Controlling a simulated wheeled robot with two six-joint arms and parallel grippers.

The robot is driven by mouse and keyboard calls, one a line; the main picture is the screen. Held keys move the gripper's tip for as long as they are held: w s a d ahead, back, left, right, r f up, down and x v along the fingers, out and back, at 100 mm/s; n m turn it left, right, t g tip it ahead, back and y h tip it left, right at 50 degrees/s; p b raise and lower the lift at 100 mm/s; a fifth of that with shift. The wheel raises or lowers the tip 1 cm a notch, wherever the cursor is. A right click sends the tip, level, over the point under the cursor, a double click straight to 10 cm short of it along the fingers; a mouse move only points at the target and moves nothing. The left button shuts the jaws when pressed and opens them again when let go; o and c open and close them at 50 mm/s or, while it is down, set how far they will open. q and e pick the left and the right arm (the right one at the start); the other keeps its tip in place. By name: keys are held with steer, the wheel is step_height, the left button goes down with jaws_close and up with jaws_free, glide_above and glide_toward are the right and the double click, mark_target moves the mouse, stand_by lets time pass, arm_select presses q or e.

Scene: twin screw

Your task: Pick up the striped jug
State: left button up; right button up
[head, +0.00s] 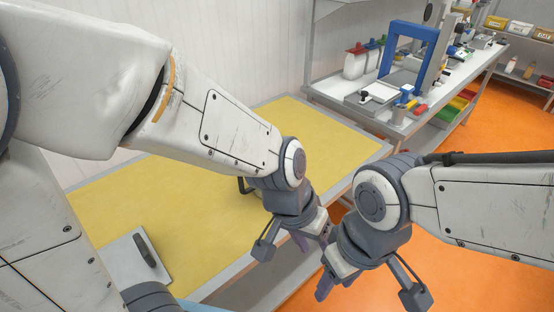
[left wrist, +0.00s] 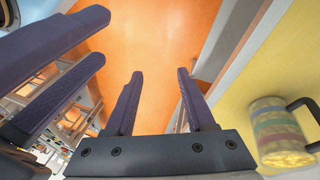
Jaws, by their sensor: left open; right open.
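The striped jug (left wrist: 276,130) shows at the right of the left wrist view, with pale coloured bands and a black handle at its right. It stands on the yellow table top. In the head view my left arm hides most of it; only a dark handle-like piece (head: 243,186) shows beside the arm. My left gripper (head: 301,240) is open and empty by the table's front edge, apart from the jug; its two fingers (left wrist: 160,95) show in the left wrist view. My right gripper (head: 326,285) is open and empty, close beside the left one, its dark fingers (left wrist: 60,75) also in the left wrist view.
The yellow table (head: 180,210) has a grey rim and looks largely bare. A pale board with a black handle (head: 145,250) lies at lower left. A workbench (head: 400,125) with a blue frame (head: 412,32) and bottles stands behind. The orange floor is open at right.

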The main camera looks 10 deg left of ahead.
arm_select(q)
steer(key=w+r+n+t+p, duration=0.1)
steer(key=w+r+n+p, duration=0.25)
steer(key=w, duration=0.25)
arm_select(e)
step_height(320, 180, up, 16)
steer(key=p, duration=1)
arm_select(q)
steer(key=n+t+y+b, duration=0.2)
steer(key=n+y+b, duration=0.1)
steer(key=n+y, duration=0.4)
glide_above(242, 189)
steer(key=s, duration=0.2)
step_height(242, 189, down, 6)
steer(key=n, duration=0.1)
steer(key=shift+h, duration=0.3)
steer(key=x, duration=0.1)
steer(key=b+x, duration=0.1)
steer(key=x, duration=0.1)
steer(key=w+d+x, duration=0.1)
steer(key=x, duration=0.1)
steer(key=shift+a+f+b, duration=0.1)
steer(key=shift+b, duration=0.2)
jaws_close()
arm_select(e)
step_height(242, 189, down, 4)
steer(key=shift+f, duration=0.1)
arm_select(q)
steer(key=shift+w, duration=0.1)
